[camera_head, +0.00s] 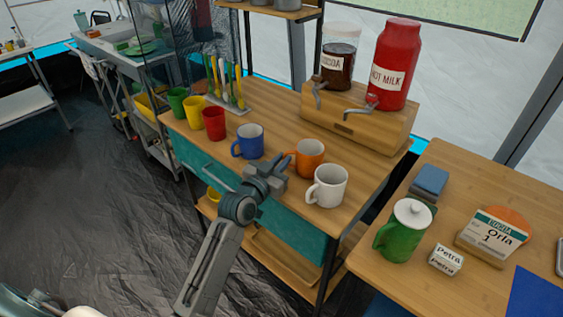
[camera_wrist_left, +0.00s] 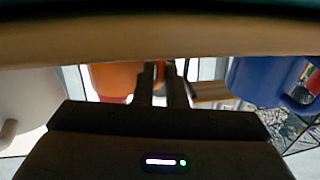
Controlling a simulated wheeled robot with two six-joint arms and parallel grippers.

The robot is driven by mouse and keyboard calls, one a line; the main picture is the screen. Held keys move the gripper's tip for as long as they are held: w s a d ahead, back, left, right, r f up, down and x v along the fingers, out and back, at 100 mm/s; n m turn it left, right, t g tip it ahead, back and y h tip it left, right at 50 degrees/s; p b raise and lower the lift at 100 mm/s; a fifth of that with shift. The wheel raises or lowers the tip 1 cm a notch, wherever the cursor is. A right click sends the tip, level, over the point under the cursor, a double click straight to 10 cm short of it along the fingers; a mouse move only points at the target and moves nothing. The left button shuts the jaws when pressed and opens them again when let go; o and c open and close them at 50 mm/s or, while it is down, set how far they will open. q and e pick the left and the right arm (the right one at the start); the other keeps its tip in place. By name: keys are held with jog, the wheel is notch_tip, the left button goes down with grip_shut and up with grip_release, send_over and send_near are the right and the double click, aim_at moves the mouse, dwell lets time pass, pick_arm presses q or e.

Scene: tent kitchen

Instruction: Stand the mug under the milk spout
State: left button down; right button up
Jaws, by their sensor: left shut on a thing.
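The red container labelled HOT MILK (camera_head: 398,65) stands on a wooden stand (camera_head: 350,122) at the back of the wooden counter. Its grey milk spout (camera_head: 360,112) points out to the front left. An orange mug (camera_head: 311,160) stands upright on the counter, between a blue mug (camera_head: 250,141) and a white mug (camera_head: 329,188). My left gripper (camera_head: 278,166) is shut on the orange mug's handle, at its left side. In the left wrist view the closed fingers (camera_wrist_left: 163,82) reach the orange mug (camera_wrist_left: 113,78). The handle is mostly hidden.
A glass COCOA jar (camera_head: 339,58) with its own spout (camera_head: 318,92) stands left of the milk. Green, yellow and red cups (camera_head: 214,123) line the counter's left edge. The counter between mugs and stand is clear. A green pot (camera_head: 402,235) stands on the right table.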

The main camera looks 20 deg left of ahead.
jog(key=shift+w+r, duration=0.15)
jog(key=shift+w, duration=0.25)
pick_arm(q)
jog(key=shift+f, duration=0.1)
pick_arm(e)
jog(key=shift+w+r, duration=0.1)
jog(key=shift+w, duration=0.05)
